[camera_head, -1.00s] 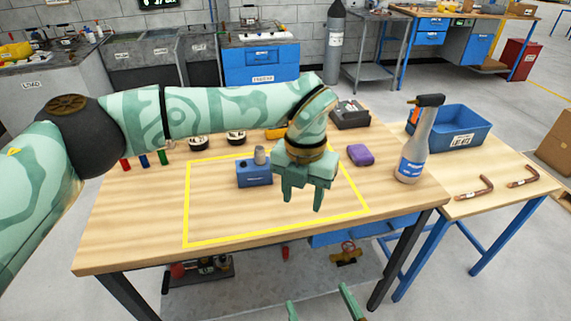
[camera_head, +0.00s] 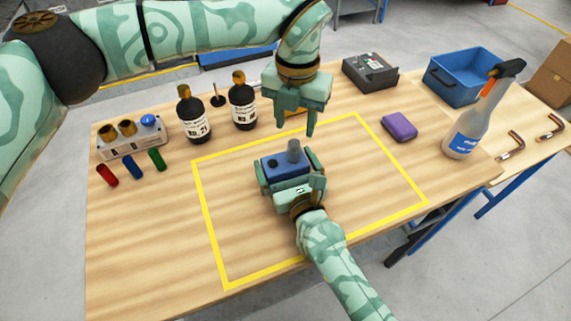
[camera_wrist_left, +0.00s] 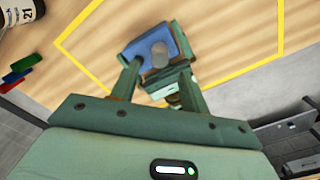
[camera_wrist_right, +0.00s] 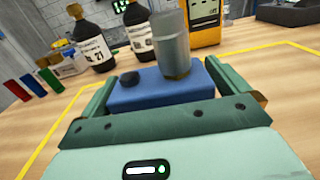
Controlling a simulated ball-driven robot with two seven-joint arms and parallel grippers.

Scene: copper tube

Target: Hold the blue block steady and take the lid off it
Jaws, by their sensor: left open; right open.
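The blue block (camera_head: 283,168) sits inside the yellow outline on the table. A grey cylindrical lid (camera_head: 293,150) stands upright on it, with a brass-coloured band at its base in the right wrist view (camera_wrist_right: 174,45). A small black knob (camera_wrist_right: 129,78) is on the block's top beside the lid. My right gripper (camera_head: 288,173) is at the block from the near side, with one finger along each side; it is open, and contact cannot be told. My left gripper (camera_head: 296,124) is open and empty, pointing down above and behind the block. The left wrist view shows block (camera_wrist_left: 136,46) and lid (camera_wrist_left: 161,52) beyond its fingers.
Two dark bottles (camera_head: 193,115) (camera_head: 243,102) stand at the back. Red, blue and green pieces (camera_head: 132,166) lie at the left. A purple block (camera_head: 399,127), spray bottle (camera_head: 464,132) and blue bin (camera_head: 462,78) are right. The outline's right half is mostly clear.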

